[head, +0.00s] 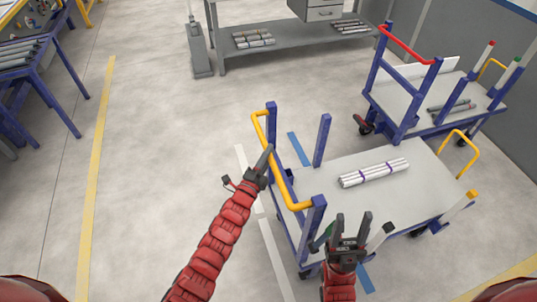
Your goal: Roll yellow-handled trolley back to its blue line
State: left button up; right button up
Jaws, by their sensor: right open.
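The yellow-handled trolley (420,200) stands right of centre, with blue posts and a grey deck. Its yellow handle (287,192) is on the left end. A bundle of white pipes with purple bands (374,173) lies on the deck. A blue floor line (299,149) shows behind the trolley and again in front; the trolley hides its middle. My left gripper (267,156) is at the middle of the handle, overlapping it; whether its fingers close around the bar is unclear. My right gripper (353,222) is open and empty, in front of the trolley's near edge.
A red-handled trolley (405,100) with pipes stands close behind at the right. A grey bench (290,50) with pipes is at the back, beside a grey post (198,50). A white floor line (276,260) runs left of the trolley. The floor at left is clear up to a yellow line (100,150).

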pick_arm(q)
grip_shut()
jog(key=shift+f, duration=0.1)
dwell(0.9)
